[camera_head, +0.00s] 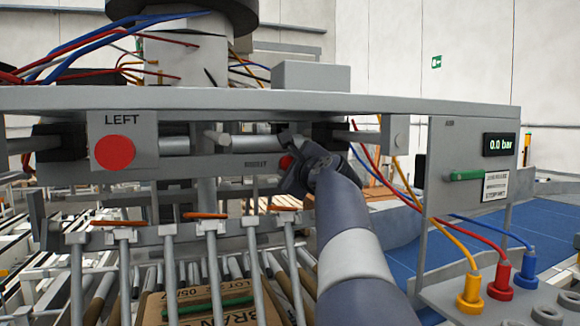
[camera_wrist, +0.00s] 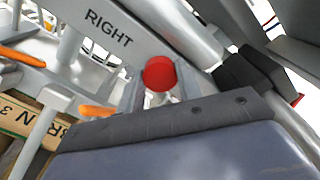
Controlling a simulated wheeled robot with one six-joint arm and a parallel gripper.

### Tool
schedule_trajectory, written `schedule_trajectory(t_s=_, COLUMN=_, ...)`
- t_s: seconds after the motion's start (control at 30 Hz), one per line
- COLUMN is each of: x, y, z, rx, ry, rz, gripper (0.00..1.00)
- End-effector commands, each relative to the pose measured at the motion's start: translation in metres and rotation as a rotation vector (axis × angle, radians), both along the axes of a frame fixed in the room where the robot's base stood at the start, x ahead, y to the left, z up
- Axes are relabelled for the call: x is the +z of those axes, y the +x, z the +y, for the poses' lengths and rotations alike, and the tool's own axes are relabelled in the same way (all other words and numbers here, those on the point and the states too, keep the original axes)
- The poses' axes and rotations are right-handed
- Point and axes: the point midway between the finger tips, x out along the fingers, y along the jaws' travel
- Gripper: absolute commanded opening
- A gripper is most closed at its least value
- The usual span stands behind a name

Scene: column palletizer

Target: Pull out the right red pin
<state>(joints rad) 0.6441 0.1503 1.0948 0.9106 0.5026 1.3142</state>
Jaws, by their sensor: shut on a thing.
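The right red pin (camera_wrist: 159,73) shows its round red head in the wrist view, below a plate marked RIGHT (camera_wrist: 108,28). The fingers of my gripper (camera_wrist: 160,88) stand on either side of the pin and are shut on it. In the head view my gripper (camera_head: 290,165) is at the right side of the bar, and only a sliver of the red pin (camera_head: 285,161) shows beside it. The pin's shaft is hidden. The left red pin (camera_head: 115,152) sits in its plate under the word LEFT.
A grey control box (camera_head: 470,165) with a 0.0 bar display and a green handle stands to the right. Yellow, red and blue hoses plug in below it. A roller conveyor with a cardboard box (camera_head: 150,308) lies below. Rods with orange pieces (camera_head: 205,216) hang close to my arm.

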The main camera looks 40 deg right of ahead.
Motion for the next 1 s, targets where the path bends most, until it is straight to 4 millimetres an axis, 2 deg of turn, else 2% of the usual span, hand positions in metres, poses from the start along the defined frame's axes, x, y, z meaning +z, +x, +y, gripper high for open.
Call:
schedule_trajectory(t_s=0.23, x=-0.001, y=-0.025, z=0.006, rx=-0.001, ry=0.0, rz=-0.001, gripper=0.0)
schedule_trajectory(t_s=0.5, x=-0.001, y=-0.026, z=0.007, rx=0.002, ry=0.001, rz=0.002, gripper=0.0)
schedule_trajectory(t_s=0.53, x=-0.001, y=-0.026, z=0.007, rx=0.002, ry=0.001, rz=0.002, gripper=0.35)
schedule_trajectory(t_s=0.8, x=-0.001, y=-0.026, z=0.007, rx=0.001, ry=0.0, rz=0.002, gripper=0.56)
schedule_trajectory(t_s=1.0, x=-0.001, y=-0.026, z=0.007, rx=0.001, ry=0.0, rz=0.001, gripper=0.56)
